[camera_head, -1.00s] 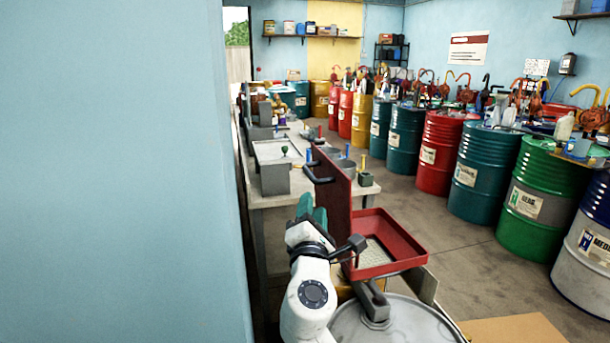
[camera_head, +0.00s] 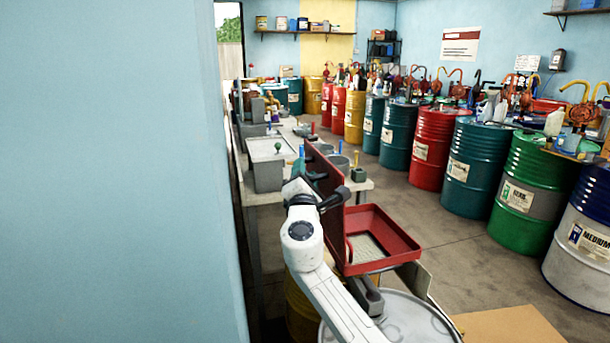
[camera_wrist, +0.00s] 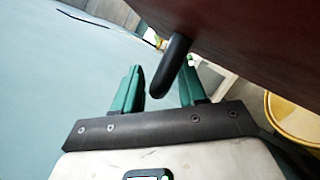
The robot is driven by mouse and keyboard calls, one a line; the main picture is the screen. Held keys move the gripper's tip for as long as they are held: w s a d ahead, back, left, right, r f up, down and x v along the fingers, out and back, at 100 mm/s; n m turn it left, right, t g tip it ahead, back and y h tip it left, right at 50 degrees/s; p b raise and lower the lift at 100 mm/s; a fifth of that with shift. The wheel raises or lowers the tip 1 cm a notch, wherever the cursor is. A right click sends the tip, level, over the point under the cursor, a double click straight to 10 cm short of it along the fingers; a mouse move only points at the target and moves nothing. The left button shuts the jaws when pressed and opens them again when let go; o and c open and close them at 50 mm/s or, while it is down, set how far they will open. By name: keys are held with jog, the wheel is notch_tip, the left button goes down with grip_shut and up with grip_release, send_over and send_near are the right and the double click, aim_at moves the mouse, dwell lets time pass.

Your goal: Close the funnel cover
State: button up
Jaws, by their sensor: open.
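The funnel (camera_head: 395,232) is a red square tray with a grid floor, on a drum in the head view. Its cover (camera_head: 328,182), a dark red panel, stands upright along the tray's left side. The cover also fills the upper right of the wrist view (camera_wrist: 255,45). A black handle (camera_wrist: 172,66) sticks out from the cover. My gripper (camera_wrist: 161,70) is open, with its green fingers on either side of the handle's end; I cannot tell whether they touch it. In the head view my wrist partly hides the gripper and the cover's left face.
A blue wall (camera_head: 110,170) rises close on the left of my arm. A workbench (camera_head: 262,200) with trays and small tools lies beyond the cover. Several coloured drums with pumps line the right side. The floor (camera_head: 440,215) between is clear.

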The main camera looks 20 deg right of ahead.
jog(key=shift+c, duration=0.3)
grip_shut()
dwell(0.4)
